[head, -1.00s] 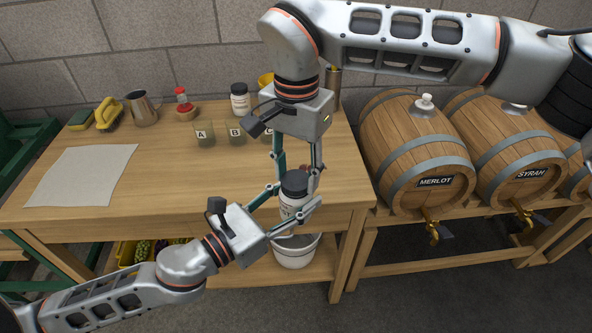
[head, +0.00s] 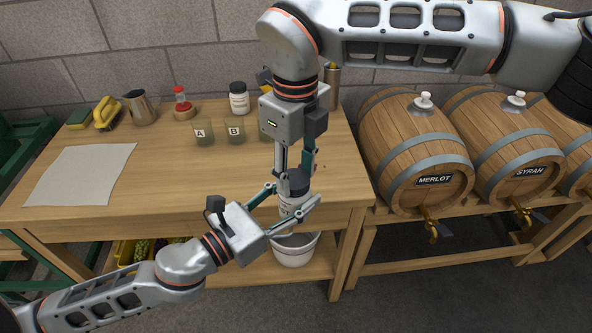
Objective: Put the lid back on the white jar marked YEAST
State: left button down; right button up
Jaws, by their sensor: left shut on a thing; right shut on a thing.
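A white jar (head: 290,204) with a dark label is held upright just past the table's front right edge. Its lettering is too small to read. My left gripper (head: 294,211) is shut on the jar's body, coming in from the left and below. A black lid (head: 294,185) sits at the jar's mouth, level as far as I can see. My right gripper (head: 296,171) points straight down from above and is shut on the lid. Its fingers partly hide the lid, so I cannot tell whether the lid is fully seated.
A second white jar with a black lid (head: 239,98) stands at the table's back. Glasses marked A (head: 203,133) and B (head: 235,133) stand nearer, a third partly behind my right gripper. A white bucket (head: 294,252) is below the held jar. The table's left part holds a paper sheet (head: 82,174).

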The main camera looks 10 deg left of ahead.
jog(key=m, duration=0.9)
jog(key=o, duration=0.8)
jog(key=shift+c, duration=0.2)
jog(key=shift+r, duration=0.1)
notch_tip(320, 180, up, 12)
